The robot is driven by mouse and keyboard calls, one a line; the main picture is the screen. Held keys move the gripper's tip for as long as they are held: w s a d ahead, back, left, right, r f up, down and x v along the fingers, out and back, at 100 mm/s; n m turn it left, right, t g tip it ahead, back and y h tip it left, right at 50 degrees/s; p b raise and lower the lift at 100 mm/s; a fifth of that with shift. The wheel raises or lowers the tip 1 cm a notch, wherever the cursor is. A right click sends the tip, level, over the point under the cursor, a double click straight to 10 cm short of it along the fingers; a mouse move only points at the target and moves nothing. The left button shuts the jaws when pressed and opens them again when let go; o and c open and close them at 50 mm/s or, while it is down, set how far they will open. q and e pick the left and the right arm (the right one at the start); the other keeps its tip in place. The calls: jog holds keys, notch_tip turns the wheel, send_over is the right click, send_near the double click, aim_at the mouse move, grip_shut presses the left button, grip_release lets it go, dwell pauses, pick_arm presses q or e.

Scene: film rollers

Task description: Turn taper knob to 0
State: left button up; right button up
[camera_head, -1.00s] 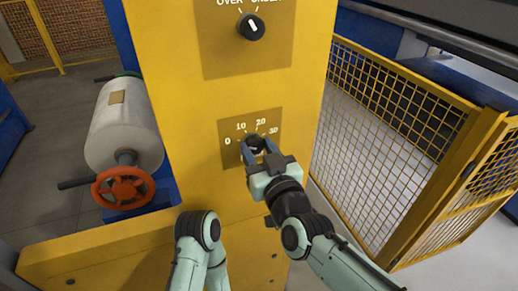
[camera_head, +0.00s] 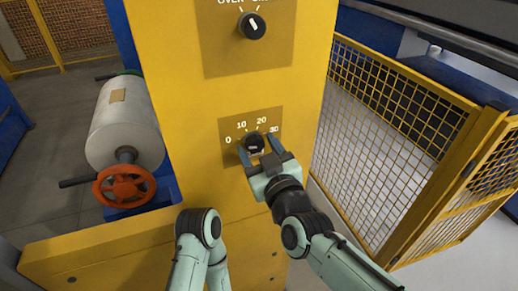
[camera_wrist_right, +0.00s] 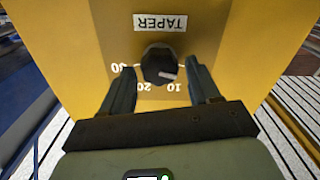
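The black taper knob (camera_head: 253,142) sits on the lower dial plate, with 0, 10, 20 and 30 printed around it. In the right wrist view the knob (camera_wrist_right: 159,64) is below an upside-down TAPER label (camera_wrist_right: 160,22). Its white mark points to the 0–10 side; the exact reading is unclear, and the 0 is hidden there. My right gripper (camera_head: 259,148) is open, with one finger on each side of the knob and gaps visible in the wrist view (camera_wrist_right: 162,80). My left arm shows at the bottom centre; its gripper is not discernible.
Another black knob (camera_head: 252,26) is higher on the yellow panel (camera_head: 210,95). A white roller (camera_head: 122,122) with an orange handwheel (camera_head: 124,186) is at the left. A yellow mesh fence (camera_head: 390,125) stands at the right.

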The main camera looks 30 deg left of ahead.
dwell(0.3)
pick_arm(q)
jog(key=shift+s+f+b, duration=0.3)
jog(key=shift+f+b, duration=0.2)
jog(key=shift+f, duration=0.05)
jog(key=shift+s+f+b, duration=0.25)
jog(key=shift+f+b, duration=0.2)
jog(key=shift+f, duration=0.1)
pick_arm(e)
jog(key=v, duration=1.3)
jog(key=shift+s, duration=0.2)
jog(key=shift+d, duration=0.1)
